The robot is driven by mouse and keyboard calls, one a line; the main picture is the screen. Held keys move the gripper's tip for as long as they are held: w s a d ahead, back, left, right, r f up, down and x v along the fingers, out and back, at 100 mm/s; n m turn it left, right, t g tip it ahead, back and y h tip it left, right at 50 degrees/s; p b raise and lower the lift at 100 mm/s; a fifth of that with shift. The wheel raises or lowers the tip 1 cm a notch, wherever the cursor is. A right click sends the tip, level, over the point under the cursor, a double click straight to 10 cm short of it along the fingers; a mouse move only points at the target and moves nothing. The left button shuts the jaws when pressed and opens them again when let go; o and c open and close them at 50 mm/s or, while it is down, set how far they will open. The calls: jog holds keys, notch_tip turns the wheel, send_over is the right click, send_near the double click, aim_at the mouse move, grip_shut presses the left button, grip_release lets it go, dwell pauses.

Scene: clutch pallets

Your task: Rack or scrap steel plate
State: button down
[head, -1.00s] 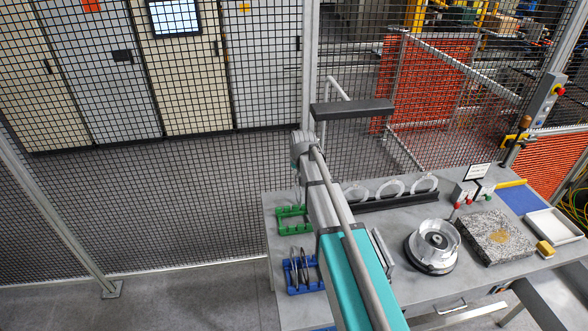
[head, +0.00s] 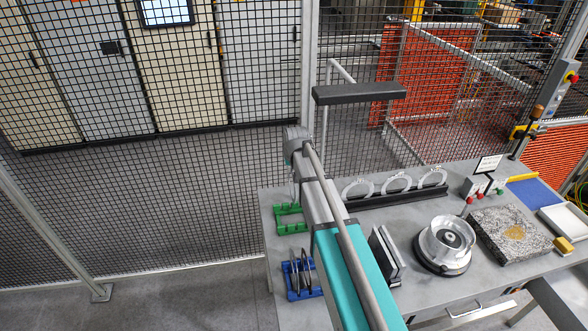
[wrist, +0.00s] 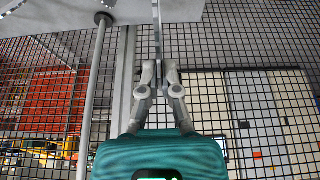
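In the wrist view my gripper (wrist: 158,72) has its two fingers close together on a thin grey steel plate (wrist: 157,28), seen edge-on and reaching up past the fingertips. In the head view my arm mostly hides the gripper, above the left end of the grey table (head: 395,210). A green rack (head: 289,229) stands below it and seems empty, though partly hidden. A blue rack (head: 291,284) nearer to me holds several thin discs upright. A black rack (head: 395,197) at the back holds three pale rings.
A silver round fixture (head: 447,240) stands mid-table, with a dark upright holder (head: 386,257) to its left. A granite block (head: 511,236), a white tray (head: 565,222), a blue mat (head: 537,195) and a yellow block (head: 563,245) fill the right. Mesh fencing (head: 190,200) closes the back.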

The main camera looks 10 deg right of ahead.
jog(key=shift+d+f, duration=0.2)
dwell(0.3)
notch_tip(320, 180, down, 12)
jog(key=b, duration=1.2)
jog(key=shift+b, duration=0.3)
dwell(0.6)
jog(key=shift+f, duration=0.1)
dwell(0.4)
jog(key=c, duration=0.7)
grip_release()
notch_tip(320, 180, up, 8)
jog(key=p, duration=0.8)
